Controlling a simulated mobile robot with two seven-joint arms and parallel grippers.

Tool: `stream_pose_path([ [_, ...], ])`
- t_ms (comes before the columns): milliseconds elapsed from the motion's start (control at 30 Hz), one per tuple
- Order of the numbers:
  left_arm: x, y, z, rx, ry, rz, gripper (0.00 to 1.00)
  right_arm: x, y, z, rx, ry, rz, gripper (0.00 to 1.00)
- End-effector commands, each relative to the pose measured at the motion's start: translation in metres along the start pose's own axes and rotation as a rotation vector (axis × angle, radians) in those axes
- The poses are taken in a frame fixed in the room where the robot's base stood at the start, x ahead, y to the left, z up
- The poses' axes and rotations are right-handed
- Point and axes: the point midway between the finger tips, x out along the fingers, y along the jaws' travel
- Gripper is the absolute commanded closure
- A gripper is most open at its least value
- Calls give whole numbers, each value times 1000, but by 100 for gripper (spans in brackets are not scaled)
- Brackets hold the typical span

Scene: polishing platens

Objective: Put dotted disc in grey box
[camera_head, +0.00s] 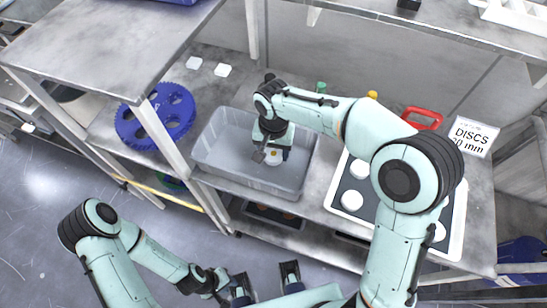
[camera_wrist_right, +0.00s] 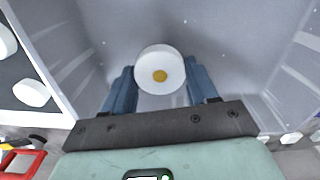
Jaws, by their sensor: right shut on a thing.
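The dotted disc, white with a yellow dot (camera_wrist_right: 146,82), sits between the blue fingers of my right gripper (camera_wrist_right: 160,88), which is shut on it. In the head view the disc (camera_head: 273,159) shows partly below my right gripper (camera_head: 274,150), which reaches down inside the grey box (camera_head: 214,175). I cannot tell whether the disc touches the box floor. The box otherwise looks empty. My left gripper (camera_head: 265,280) is low at the front, away from the bench, with its fingers apart and nothing visible between them.
A dark tray with a white rim (camera_head: 335,208) holds white discs (camera_head: 351,200) right of the box, partly hidden by my right arm. A "DISCS" sign (camera_head: 473,135), a red-handled object (camera_head: 424,113), a blue holed wheel (camera_head: 150,135) and two white pieces (camera_head: 222,70) stand around.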

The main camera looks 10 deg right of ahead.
Motion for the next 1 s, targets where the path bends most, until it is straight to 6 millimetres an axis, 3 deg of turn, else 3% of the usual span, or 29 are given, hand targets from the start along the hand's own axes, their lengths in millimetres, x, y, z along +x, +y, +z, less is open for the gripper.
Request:
stream_pose_path([
  [267,4,-2,0,-1,-1,-1,72,38,0,0,1,-1,2,75],
  [700,8,-3,1,-1,-3,-1,72,45,0,0,0,0,0,75],
  [733,7,-3,1,-1,-2,-1,72,45,0,0,0,0,0,32],
  [767,7,-3,1,-1,-2,-1,72,44,0,0,0,0,0,22],
  [800,6,-3,1,-1,-2,-1,72,44,0,0,0,0,0,16],
  [1000,6,-2,1,-1,-2,-1,72,44,0,0,0,0,0,16],
])
